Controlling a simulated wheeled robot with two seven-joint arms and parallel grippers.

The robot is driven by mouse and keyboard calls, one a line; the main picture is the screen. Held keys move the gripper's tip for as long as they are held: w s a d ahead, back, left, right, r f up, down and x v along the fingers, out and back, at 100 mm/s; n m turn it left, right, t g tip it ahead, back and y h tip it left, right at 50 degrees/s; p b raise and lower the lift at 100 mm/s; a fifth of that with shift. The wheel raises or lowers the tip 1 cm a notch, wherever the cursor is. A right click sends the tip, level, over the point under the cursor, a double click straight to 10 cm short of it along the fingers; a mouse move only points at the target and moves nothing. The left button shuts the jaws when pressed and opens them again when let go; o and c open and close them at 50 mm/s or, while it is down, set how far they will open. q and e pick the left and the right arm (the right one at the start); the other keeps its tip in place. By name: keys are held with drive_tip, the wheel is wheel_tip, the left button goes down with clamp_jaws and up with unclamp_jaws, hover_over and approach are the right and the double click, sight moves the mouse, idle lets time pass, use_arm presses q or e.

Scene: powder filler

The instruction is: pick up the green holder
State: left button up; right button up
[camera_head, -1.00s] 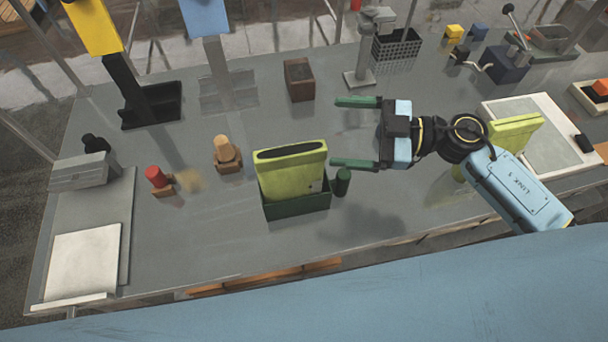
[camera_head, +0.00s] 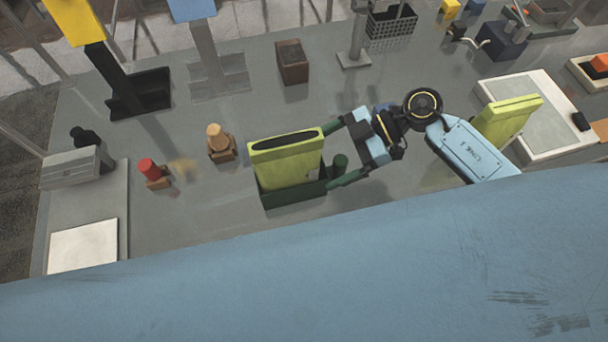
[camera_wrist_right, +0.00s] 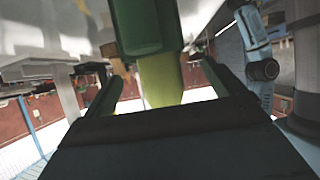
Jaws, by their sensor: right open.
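A lime-green holder (camera_head: 286,163) with a dark slot along its top stands upright in a dark green tray-like base (camera_head: 292,197) on the grey table. A short dark green cylinder (camera_head: 340,166) is at the base's right end. My right gripper (camera_head: 331,155) is open at the holder's right end, one finger on the far side and one on the near side. In the right wrist view, the lime part (camera_wrist_right: 160,80) and dark green part (camera_wrist_right: 145,25) show ahead, between and beyond the open fingers (camera_wrist_right: 161,88). Contact cannot be told. My left gripper is out of view.
A second lime-green piece (camera_head: 507,120) stands at the right by a white panel (camera_head: 545,112). A tan peg (camera_head: 217,138) and red peg (camera_head: 147,167) stand left of the holder. A brown block (camera_head: 292,62) is behind. The table between them is clear.

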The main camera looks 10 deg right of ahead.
drive_tip(key=x, duration=0.5)
drive_tip(key=shift+w+f, duration=0.2)
drive_tip(key=shift+c, duration=0.3)
drive_tip(key=c, duration=1.3)
